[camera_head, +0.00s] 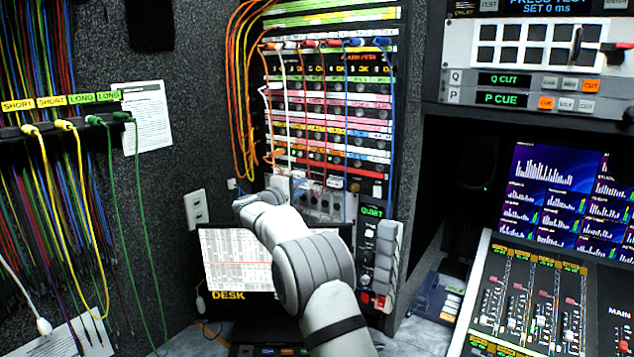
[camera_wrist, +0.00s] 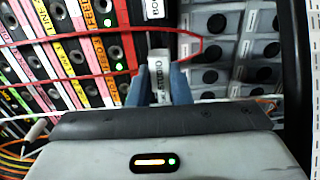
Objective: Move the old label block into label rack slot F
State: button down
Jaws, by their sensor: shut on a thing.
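My gripper (camera_wrist: 160,88) shows in the wrist view with its two blue-grey fingers shut on a small pale block (camera_wrist: 159,67). The block carries dark lettering that I cannot read surely, so I take it as the old label block. It is held in front of the coloured label strips (camera_wrist: 85,50) of a patch panel. In the head view my arm reaches to the lower part of the patch bay (camera_head: 328,130), and the arm hides the fingers and the block. I cannot tell which part is the label rack or where slot F is.
Red cables (camera_wrist: 125,38) cross the panel close to the fingers. Orange cables (camera_head: 238,90) loop at the bay's left side. A screen marked DESK (camera_head: 235,258) stands below my arm. A mixing desk (camera_head: 535,300) is at the right.

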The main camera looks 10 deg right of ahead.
aim_at(303, 185)
jog(key=shift+a, duration=0.1)
dwell(0.3)
jog(key=shift+b+v, duration=1.15)
jog(key=shift+v, duration=0.3)
